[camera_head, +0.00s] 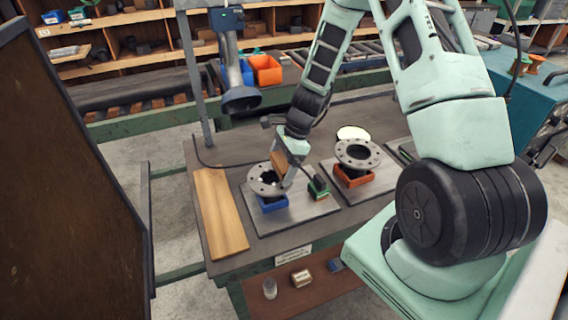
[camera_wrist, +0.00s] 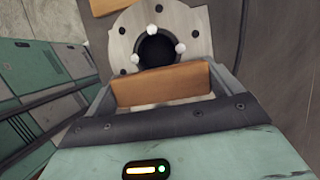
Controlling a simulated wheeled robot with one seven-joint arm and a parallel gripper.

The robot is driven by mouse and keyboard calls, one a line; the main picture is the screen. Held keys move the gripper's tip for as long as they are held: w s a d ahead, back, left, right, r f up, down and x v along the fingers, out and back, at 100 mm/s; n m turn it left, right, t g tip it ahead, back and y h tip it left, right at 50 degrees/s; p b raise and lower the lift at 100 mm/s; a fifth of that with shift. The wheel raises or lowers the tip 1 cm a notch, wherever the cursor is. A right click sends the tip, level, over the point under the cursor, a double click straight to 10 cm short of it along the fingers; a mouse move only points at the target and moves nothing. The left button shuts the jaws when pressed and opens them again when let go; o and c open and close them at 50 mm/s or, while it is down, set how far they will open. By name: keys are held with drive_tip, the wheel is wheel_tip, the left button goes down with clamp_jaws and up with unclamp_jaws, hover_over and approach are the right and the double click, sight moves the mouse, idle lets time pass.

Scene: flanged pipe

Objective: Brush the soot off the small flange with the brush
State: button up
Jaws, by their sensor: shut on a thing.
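The small flange (camera_head: 258,184) is a pale grey ring with bolt holes on a blue holder (camera_head: 272,204), on the left metal plate. In the wrist view the flange (camera_wrist: 185,24) shows a dark centre hole, dark bolt holes and several white round bits. I cannot make out clear soot on its visible face. My gripper (camera_head: 285,168) is shut on the brush, whose brown block (camera_head: 278,161) is over the flange's right side. The brush block (camera_wrist: 162,85) spans between my fingers in the wrist view.
A larger flange (camera_head: 358,152) sits on an orange holder (camera_head: 354,178) to the right. A green block (camera_head: 319,190) stands on the left plate, close to my gripper. A wooden board (camera_head: 220,215) lies at the table's left. A hood nozzle (camera_head: 240,99) hangs behind.

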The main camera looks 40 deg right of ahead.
drive_tip(key=shift+w+a+r, duration=0.1)
drive_tip(key=shift+w+a, duration=0.1)
drive_tip(key=shift+a, duration=0.45)
drive_tip(key=shift+s+d, duration=0.2)
drive_tip(key=shift+d, duration=0.35)
drive_tip(key=shift+s+d, duration=0.15)
drive_tip(key=shift+d, duration=0.4)
drive_tip(key=shift+w+a+f, duration=0.1)
drive_tip(key=shift+w+a, duration=0.05)
drive_tip(key=shift+a, duration=0.4)
drive_tip(key=shift+w+a+f, duration=0.1)
drive_tip(key=shift+w+a, duration=0.05)
drive_tip(key=shift+a, duration=0.4)
drive_tip(key=shift+s+d, duration=0.2)
drive_tip(key=shift+d, duration=0.4)
drive_tip(key=shift+s+d, duration=0.15)
drive_tip(key=shift+d, duration=0.4)
drive_tip(key=shift+w+a+r, duration=0.1)
drive_tip(key=shift+w+a, duration=0.1)
drive_tip(key=shift+a, duration=0.4)
drive_tip(key=shift+w+a+r, duration=0.1)
drive_tip(key=shift+w+a, duration=0.1)
drive_tip(key=shift+a, duration=0.35)
drive_tip(key=shift+s+d+f, duration=0.1)
drive_tip(key=shift+s+d, duration=0.1)
drive_tip(key=shift+d, duration=0.4)
drive_tip(key=shift+s+d+f, duration=0.1)
drive_tip(key=shift+s+d, duration=0.05)
drive_tip(key=shift+d, duration=0.4)
drive_tip(key=shift+r, duration=0.1)
